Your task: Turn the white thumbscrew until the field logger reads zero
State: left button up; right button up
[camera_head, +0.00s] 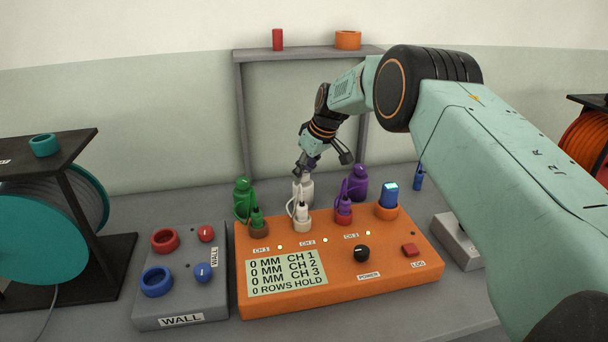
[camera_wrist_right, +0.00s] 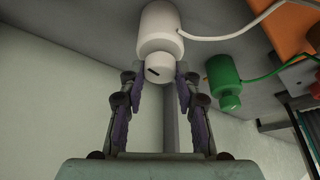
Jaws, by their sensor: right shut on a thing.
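The white thumbscrew (camera_wrist_right: 160,68) is the narrow end of a white cylinder (camera_wrist_right: 160,28) and has a dark slot mark on its face. My right gripper (camera_wrist_right: 161,76) is shut on it, one finger on each side. In the head view my right gripper (camera_head: 304,172) reaches down from above onto the white cylinder (camera_head: 307,190) behind the logger; its fingertips partly hide the screw. The orange field logger (camera_head: 340,281) has a display (camera_head: 286,272) reading 0 MM for CH 1, CH 2 and CH 3, then 0 ROWS HOLD. My left gripper is not in view.
Green (camera_head: 243,197) and purple (camera_head: 358,183) cylinders stand either side of the white one. Cables run to plugs on the logger. A grey WALL box (camera_head: 184,304) with rings and knobs is at left, a cable reel (camera_head: 50,232) beyond it. A shelf frame (camera_head: 240,110) stands behind.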

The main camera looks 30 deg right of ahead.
jog(key=shift+d+r+n, duration=0.1)
jog(key=shift+n, duration=0.3)
jog(key=o, duration=1.1)
jog(key=shift+s, duration=0.15)
jog(key=shift+o, duration=0.2)
jog(key=v, duration=1.1)
jog(key=shift+d+r, duration=0.15)
jog(key=shift+r, duration=0.25)
jog(key=shift+s, duration=0.1)
